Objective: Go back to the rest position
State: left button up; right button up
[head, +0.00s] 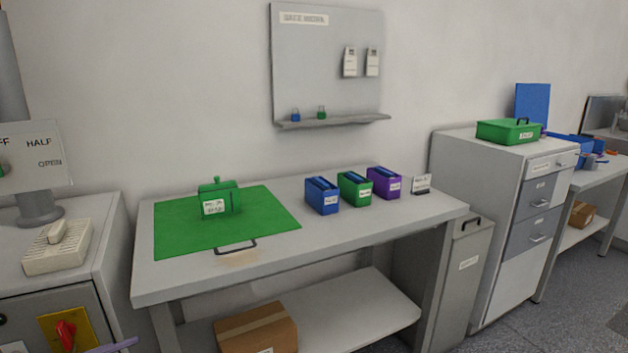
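Neither of my grippers shows in the head view, so I cannot see whether they hold anything. The work table (330,235) stands in front of me with a green mat (175,235) on its left part. A green lidded box with a white label (217,198) stands on the mat. A black handle-shaped bar (236,247) lies at the mat's front edge. Blue (322,196), green (354,189) and purple (384,183) bins stand in a row on the right part of the table.
A cabinet with a red switch (66,333) is at the left, with a beige block (58,247) on top. A cardboard box (255,328) sits on the lower shelf. A drawer cabinet (490,180) carrying a green case (508,131) stands right. A grey board (325,60) hangs behind.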

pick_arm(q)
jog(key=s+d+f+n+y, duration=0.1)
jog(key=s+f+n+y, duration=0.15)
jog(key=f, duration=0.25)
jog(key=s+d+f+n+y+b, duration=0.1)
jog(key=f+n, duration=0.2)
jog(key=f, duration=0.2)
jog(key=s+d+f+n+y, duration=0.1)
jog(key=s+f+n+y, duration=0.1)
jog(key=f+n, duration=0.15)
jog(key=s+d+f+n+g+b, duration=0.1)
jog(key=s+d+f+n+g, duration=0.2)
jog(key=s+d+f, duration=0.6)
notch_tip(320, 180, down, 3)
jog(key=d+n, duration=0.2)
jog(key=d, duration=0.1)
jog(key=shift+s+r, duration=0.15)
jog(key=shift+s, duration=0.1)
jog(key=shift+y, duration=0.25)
